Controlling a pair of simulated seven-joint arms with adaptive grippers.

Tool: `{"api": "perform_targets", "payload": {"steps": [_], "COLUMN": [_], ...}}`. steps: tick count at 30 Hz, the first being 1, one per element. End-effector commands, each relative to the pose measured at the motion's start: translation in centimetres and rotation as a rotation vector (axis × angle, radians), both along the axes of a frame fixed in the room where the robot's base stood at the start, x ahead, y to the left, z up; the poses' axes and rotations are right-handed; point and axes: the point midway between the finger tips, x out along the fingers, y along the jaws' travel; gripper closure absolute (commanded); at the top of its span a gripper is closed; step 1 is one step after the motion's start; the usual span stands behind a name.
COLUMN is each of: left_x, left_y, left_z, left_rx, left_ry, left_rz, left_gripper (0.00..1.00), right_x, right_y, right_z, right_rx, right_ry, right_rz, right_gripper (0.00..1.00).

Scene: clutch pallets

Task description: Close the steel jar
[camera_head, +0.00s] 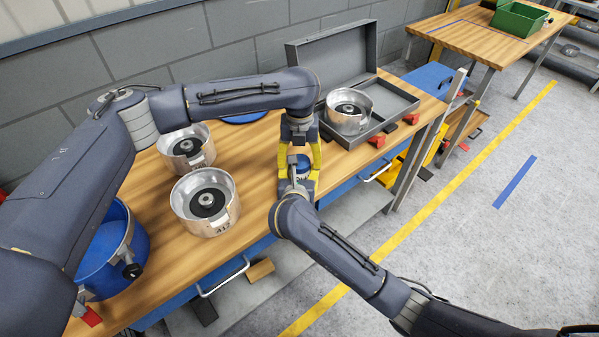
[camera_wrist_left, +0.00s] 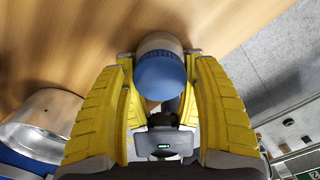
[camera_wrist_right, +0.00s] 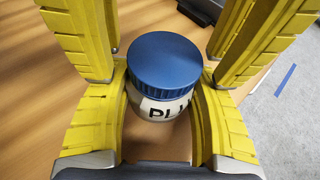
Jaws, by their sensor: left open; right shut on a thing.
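A small jar with a whitish body, dark lettering beginning "PL" and a blue ribbed lid (camera_wrist_right: 165,62) is near the table's front edge. The lid sits on top of the jar; I cannot tell how tight it is. My right gripper (camera_head: 300,184) is shut around the jar body (camera_wrist_right: 160,108). My left gripper (camera_head: 300,152) comes from above, open, with its yellow fingers on either side of the lid. The lid also shows between those fingers in the left wrist view (camera_wrist_left: 161,76). Fingers hide part of the jar in the head view.
Steel drums with black hubs stand on the wooden table, at the back left (camera_head: 208,158), front left (camera_head: 226,217) and in an open grey case (camera_head: 390,92) at right. A blue bucket (camera_head: 135,268) is at the left. A blue disc (camera_head: 245,118) lies behind my left arm.

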Motion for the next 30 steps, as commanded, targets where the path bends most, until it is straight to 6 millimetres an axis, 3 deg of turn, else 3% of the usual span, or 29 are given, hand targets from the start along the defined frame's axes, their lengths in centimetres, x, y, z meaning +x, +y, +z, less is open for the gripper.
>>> {"api": "perform_targets", "payload": {"steps": [7,18,30], "left_x": [0.1,0.1,0.0], "left_y": [0.0,0.0,0.0], "left_z": [0.8,4.4,4.6], "left_rx": [0.000,0.000,0.000], "left_ry": [-0.003,-0.002,-0.001], "left_rz": [0.000,0.001,0.012], "left_gripper": [0.33,0.33,0.37], "right_x": [0.0,0.0,0.0], "right_y": [0.0,0.0,0.0], "right_z": [-0.1,-0.1,-0.1], "right_rx": [0.000,0.000,0.000], "right_ry": [0.001,0.001,0.001], "right_rz": [0.000,0.000,0.000], "right_gripper": [1.00,1.00,1.00]}}
